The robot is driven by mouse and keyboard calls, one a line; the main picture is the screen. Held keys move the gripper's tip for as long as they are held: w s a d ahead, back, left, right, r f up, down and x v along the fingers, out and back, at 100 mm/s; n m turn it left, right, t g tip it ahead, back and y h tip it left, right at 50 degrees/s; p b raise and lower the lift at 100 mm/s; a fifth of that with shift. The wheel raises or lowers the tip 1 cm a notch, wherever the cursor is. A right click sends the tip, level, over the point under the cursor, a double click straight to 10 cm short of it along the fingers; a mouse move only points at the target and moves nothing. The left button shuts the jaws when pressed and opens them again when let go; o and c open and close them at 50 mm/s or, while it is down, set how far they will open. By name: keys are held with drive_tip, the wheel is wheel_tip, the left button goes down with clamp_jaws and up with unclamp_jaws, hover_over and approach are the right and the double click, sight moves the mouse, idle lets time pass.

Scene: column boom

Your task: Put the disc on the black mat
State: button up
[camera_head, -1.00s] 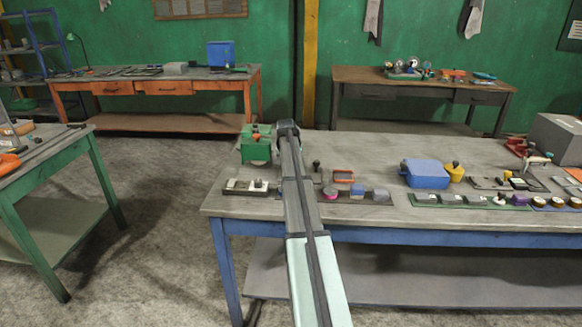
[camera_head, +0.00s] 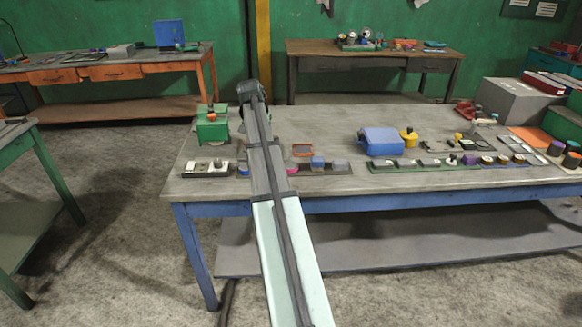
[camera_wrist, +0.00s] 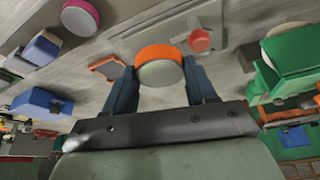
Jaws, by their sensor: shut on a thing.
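In the wrist view my gripper (camera_wrist: 161,66) is shut on a round disc (camera_wrist: 160,74) with an orange rim and a pale grey face. One finger presses on each side of it. The held disc appears above the tabletop. In the head view my arm's upper links hide the gripper and the disc. I cannot surely make out the black mat; a dark flat panel (camera_head: 450,146) with small items lies right of the yellow pot.
A green machine (camera_head: 212,127) stands left of my arm. An orange-rimmed tray (camera_head: 303,150), a dark strip (camera_head: 340,168) with blocks and a blue box (camera_head: 382,141) are to the right. A pink disc (camera_wrist: 80,17) shows in the wrist view. The table's back middle is clear.

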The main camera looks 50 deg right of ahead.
drive_tip(key=s+a+m+g, duration=0.1)
drive_tip(key=s+a+m, duration=0.1)
drive_tip(key=s+m, duration=0.25)
drive_tip(key=shift+n+h, duration=0.25)
drive_tip(key=shift+h, duration=0.15)
drive_tip(key=shift+d+f, duration=0.15)
drive_tip(key=shift+f, duration=2.55)
drive_tip(key=shift+d+f, duration=0.1)
drive_tip(key=shift+f, duration=2.6)
drive_tip(key=shift+s+f, duration=0.1)
drive_tip(key=o, duration=1.4)
drive_tip(key=shift+c, duration=0.2)
drive_tip(key=w+v, duration=0.1)
drive_tip(key=v, duration=1.1)
drive_tip(key=shift+s, duration=0.35)
drive_tip(key=shift+d, duration=0.1)
